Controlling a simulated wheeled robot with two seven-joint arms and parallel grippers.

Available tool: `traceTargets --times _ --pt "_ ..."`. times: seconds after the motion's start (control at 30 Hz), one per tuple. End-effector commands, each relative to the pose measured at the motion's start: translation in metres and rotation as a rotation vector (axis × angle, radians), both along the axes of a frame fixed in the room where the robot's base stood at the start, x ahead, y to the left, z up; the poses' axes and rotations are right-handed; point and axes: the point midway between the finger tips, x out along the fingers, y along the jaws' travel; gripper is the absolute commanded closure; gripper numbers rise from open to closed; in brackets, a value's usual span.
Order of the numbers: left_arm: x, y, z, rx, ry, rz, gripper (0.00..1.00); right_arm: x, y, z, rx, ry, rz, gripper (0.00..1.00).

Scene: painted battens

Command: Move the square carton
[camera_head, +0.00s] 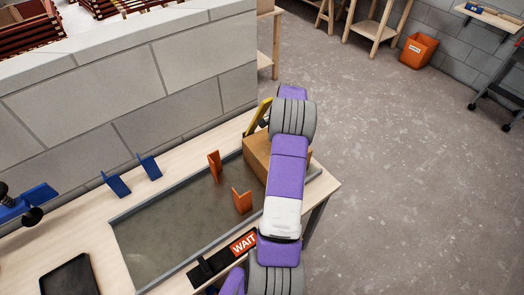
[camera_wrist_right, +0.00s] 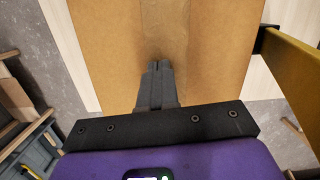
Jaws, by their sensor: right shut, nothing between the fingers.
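The square carton (camera_head: 256,152) is a brown box at the far right end of the grey tray-like surface on the bench. My right arm hides much of it in the head view. In the right wrist view the carton (camera_wrist_right: 215,60) fills the middle, with a darker strip along its face. My right gripper (camera_wrist_right: 160,66) is shut and empty, its fingertips over the strip. I cannot tell whether they touch the carton. In the head view the right gripper is hidden behind its own arm. My left gripper is not in view.
A yellow bar (camera_head: 258,115) stands by the carton and shows in the wrist view (camera_wrist_right: 292,62). Orange brackets (camera_head: 214,165) and (camera_head: 242,201) stand left of the carton. Blue brackets (camera_head: 150,167) line the back. A WAIT sign (camera_head: 243,243) sits in front. The grey surface's middle (camera_head: 175,220) is clear.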

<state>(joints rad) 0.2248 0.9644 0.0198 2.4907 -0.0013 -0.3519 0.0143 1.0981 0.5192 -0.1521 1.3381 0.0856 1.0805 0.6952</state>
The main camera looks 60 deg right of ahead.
Motion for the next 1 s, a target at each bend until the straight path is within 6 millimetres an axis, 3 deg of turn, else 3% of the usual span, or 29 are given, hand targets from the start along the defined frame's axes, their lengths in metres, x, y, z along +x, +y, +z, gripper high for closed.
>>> traceTargets --times 0.03,0.23,0.43,1.0 --pt "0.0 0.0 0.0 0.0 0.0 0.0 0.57 -0.008 0.0 -0.007 0.006 0.02 -0.007 1.0" --pt "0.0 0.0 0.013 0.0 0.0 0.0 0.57 -0.006 0.001 0.009 0.008 0.018 -0.004 1.0" --pt "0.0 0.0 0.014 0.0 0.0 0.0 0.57 -0.003 0.003 0.01 0.003 0.021 -0.002 1.0" --pt "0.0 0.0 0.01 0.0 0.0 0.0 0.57 -0.029 -0.066 0.01 0.001 0.015 -0.002 1.0"
